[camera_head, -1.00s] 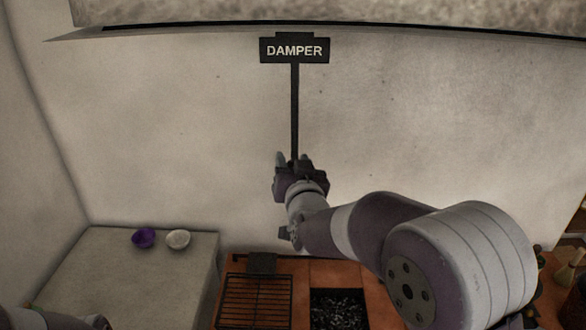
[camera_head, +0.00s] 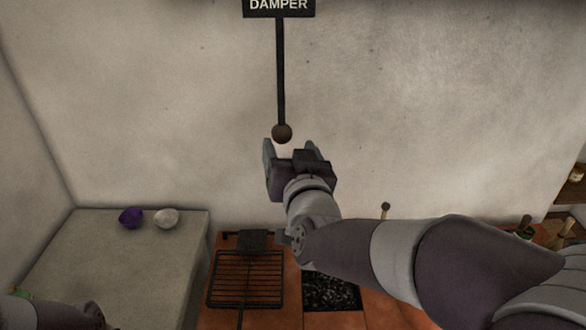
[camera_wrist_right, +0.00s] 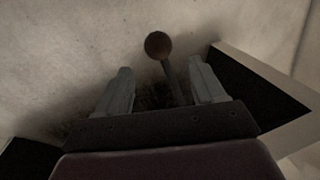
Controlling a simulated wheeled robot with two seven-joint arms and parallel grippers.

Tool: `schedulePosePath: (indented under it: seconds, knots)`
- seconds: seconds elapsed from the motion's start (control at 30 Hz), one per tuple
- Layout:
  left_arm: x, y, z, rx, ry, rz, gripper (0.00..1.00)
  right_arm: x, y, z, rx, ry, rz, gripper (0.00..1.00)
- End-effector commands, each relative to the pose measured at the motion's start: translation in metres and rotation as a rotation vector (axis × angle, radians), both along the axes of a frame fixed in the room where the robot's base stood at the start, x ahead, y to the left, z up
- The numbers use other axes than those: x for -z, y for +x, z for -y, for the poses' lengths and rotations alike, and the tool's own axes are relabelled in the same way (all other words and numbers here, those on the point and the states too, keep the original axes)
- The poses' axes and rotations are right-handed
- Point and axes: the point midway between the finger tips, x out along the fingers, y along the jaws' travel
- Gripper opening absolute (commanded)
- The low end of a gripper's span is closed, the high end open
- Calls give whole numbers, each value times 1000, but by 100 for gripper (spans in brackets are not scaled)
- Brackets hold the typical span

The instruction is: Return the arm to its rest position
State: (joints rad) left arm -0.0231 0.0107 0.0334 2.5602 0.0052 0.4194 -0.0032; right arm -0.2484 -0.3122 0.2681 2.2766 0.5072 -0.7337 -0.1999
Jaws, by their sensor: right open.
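My right gripper (camera_head: 291,150) is open and empty in the middle of the head view, just below the round brown knob (camera_head: 282,133) of the damper rod (camera_head: 281,75). The rod hangs down the wall from the black DAMPER sign (camera_head: 279,6). In the right wrist view a brown ball on a thin dark stem (camera_wrist_right: 158,45) shows beyond the two open fingers (camera_wrist_right: 161,90); nothing is between the fingertips. Part of my left arm (camera_head: 50,310) shows at the lower left; its gripper's jaws cannot be made out.
A pale stone counter (camera_head: 100,265) at left holds a purple bowl (camera_head: 131,218) and a whitish bowl (camera_head: 166,219). Below my right arm are a black grill rack (camera_head: 246,280) and a coal pit (camera_head: 330,291). Bottles (camera_head: 524,228) stand at right. The wall area beside the rod is clear.

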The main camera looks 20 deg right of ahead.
Motion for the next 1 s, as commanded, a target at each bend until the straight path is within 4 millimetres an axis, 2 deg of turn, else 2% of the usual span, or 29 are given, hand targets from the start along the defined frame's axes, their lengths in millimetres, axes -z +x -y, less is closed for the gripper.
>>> schedulePosePath:
  seconds: [0.1, 0.2, 0.53, 0.6, 0.67, 0.7, 0.77, 0.8, 0.9, 1.0]
  knots:
    - [3, 0, 0, 0, 0, 0, 100, 0, -18, -2, -2, 1, 1, 68]
    - [4, 0, 0, 0, 0, 0, 100, 0, -26, -3, -1, 1, 1, 68]
    - [4, 0, 0, 0, 0, 0, 100, 0, -29, -3, -1, 5, -3, 68]
    - [4, 0, 0, 0, 0, 0, 100, 11, -28, -9, -35, 22, -55, 68]
    - [4, 0, 0, 0, 0, 0, 100, 36, -31, -26, -113, 22, -170, 68]
    - [5, 0, 0, 0, 0, 0, 100, 63, -37, -38, -176, 11, -284, 68]
    - [12, 0, 0, 0, 0, 1, 100, 119, -51, -48, -251, -20, -494, 68]
    - [18, 0, 0, 0, 0, 0, 100, 156, -64, -48, -283, -44, -641, 68]
    - [33, 0, 0, 0, 0, 0, 100, 238, -107, -31, -309, -97, -992, 68]
    - [47, 0, 0, 0, 0, 0, 100, 293, -149, -5, -293, -135, -1272, 68]
